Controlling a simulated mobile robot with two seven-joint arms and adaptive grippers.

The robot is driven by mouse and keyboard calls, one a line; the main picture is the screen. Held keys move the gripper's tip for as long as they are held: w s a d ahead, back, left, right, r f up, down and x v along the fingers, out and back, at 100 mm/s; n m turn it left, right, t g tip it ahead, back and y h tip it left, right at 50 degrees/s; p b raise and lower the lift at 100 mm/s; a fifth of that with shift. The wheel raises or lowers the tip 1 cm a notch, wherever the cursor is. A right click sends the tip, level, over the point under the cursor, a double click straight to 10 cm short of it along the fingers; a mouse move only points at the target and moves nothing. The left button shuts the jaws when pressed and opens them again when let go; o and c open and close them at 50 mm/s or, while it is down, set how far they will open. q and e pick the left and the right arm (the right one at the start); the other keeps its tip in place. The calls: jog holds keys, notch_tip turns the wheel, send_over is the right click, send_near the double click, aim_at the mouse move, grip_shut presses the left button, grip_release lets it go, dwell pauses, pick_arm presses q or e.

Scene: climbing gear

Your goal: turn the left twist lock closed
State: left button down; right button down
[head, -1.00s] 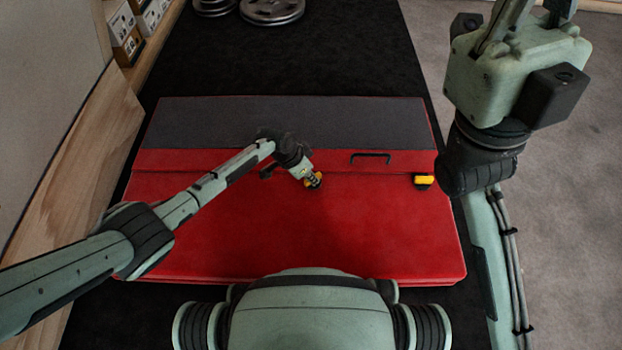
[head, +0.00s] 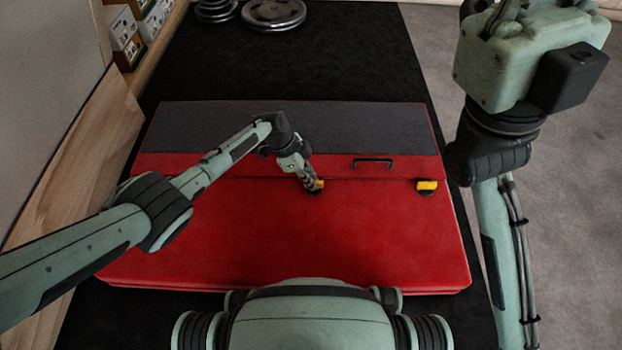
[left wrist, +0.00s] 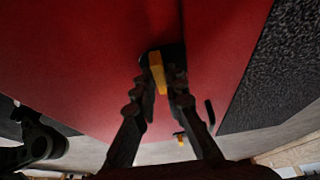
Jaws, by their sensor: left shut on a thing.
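The left twist lock has a yellow knob (head: 318,185) on a dark base, at the seam of the red case (head: 240,240). My left gripper (head: 312,182) reaches down to it from the upper left and is shut on the knob. In the left wrist view, the yellow knob (left wrist: 158,76) sits between the two dark fingertips (left wrist: 160,88). The fingers hide part of the knob, so its exact angle is hard to tell. My right gripper (head: 490,10) is high at the upper right, away from the case, with its fingertips cut off by the frame's top.
A second yellow lock (head: 427,186) sits to the right on the same seam. A black handle (head: 372,162) lies between the locks. Metal weight plates (head: 273,13) lie at the back. A wooden panel (head: 80,165) stands along the left.

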dwell(0.4)
pick_arm(q)
jog(key=c, duration=1.6)
grip_release()
jog(key=v, duration=1.2)
